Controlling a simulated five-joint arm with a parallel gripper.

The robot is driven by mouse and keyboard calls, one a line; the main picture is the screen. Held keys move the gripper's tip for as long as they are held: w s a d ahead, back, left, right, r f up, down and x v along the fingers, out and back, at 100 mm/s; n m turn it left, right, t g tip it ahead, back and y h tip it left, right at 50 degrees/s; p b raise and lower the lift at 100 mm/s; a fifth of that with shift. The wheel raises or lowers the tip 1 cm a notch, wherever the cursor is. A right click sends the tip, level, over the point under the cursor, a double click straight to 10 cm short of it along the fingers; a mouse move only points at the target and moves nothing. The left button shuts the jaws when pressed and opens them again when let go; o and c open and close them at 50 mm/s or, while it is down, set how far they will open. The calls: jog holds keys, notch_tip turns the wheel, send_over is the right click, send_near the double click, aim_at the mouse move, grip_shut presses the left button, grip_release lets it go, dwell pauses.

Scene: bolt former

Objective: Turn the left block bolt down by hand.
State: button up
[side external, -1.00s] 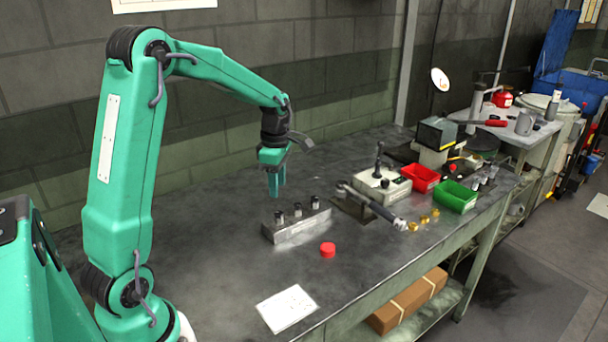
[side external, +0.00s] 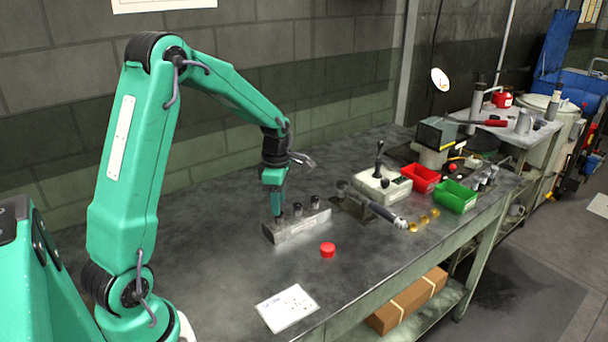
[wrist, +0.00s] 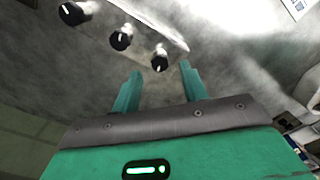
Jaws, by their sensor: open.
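The steel block (side external: 297,228) stands on the bench with three dark-headed bolts in a row. The left block bolt (side external: 279,220) is at the block's left end, partly hidden by my gripper (side external: 276,213). My gripper points down over that end, with its fingertips at about the bolt head's height. In the wrist view, my gripper (wrist: 160,70) is open, and the left block bolt (wrist: 160,63) shows between the two fingertips. The dark head carries a white mark. I cannot tell whether either finger touches it. The middle bolt (side external: 297,209) and right bolt (side external: 315,202) stand clear of the fingers.
A red cap (side external: 327,249) and a paper sheet (side external: 287,307) lie in front of the block. A wrench-like tool (side external: 372,206) lies to the right, near small brass parts (side external: 423,219). Red (side external: 422,179) and green (side external: 456,197) bins stand farther right. The bench left of the block is clear.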

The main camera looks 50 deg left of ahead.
jog(key=shift+f, duration=1.25)
grip_shut()
jog(key=shift+m, duration=0.5)
